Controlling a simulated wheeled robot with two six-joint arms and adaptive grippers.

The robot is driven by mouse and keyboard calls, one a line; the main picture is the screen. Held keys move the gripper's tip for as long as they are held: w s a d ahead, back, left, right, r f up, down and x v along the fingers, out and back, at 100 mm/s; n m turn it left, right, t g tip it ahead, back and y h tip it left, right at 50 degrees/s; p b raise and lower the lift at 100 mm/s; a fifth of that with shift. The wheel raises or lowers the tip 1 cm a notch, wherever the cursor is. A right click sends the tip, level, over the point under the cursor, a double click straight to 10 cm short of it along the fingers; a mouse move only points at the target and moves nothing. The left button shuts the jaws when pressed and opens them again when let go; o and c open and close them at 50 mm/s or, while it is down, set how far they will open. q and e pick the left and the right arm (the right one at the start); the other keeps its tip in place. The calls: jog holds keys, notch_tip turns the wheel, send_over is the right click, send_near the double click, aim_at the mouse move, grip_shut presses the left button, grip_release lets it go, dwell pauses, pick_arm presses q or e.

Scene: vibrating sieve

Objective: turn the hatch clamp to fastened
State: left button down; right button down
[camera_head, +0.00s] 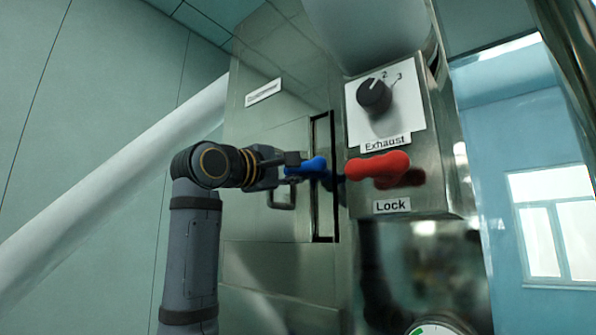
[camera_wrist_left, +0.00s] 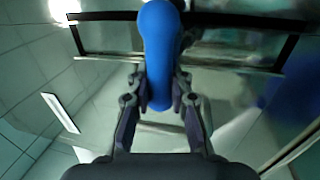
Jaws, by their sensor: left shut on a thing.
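The hatch clamp is a blue handle (camera_head: 308,166) on the steel cabinet's front, beside a black-edged vertical slot. It lies roughly level in the head view. In the left wrist view the blue handle (camera_wrist_left: 160,45) runs from the top edge down between the fingers. My left gripper (camera_head: 289,171) comes in from the left and is shut on the blue handle; its fingers (camera_wrist_left: 160,95) stand on either side of it. The handle's pivot is hard to make out. My right gripper is not in view.
A red handle (camera_head: 378,166) above a "Lock" label (camera_head: 391,206) sticks out just right of the blue one. A black "Exhaust" knob (camera_head: 374,95) is above it on the control box. Part of a green-marked dial (camera_head: 433,329) shows at the bottom. A window (camera_head: 553,222) is at right.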

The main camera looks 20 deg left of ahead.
pick_arm(q)
jog(key=shift+f, duration=0.2)
jog(key=c, duration=1.5)
grip_release()
jog(key=shift+c, duration=0.2)
jog(key=o, duration=0.3)
jog(key=shift+a+r, duration=0.1)
jog(key=shift+r, duration=0.05)
jog(key=shift+o, duration=0.2)
jog(key=shift+s, duration=0.1)
jog(key=v, duration=1.2)
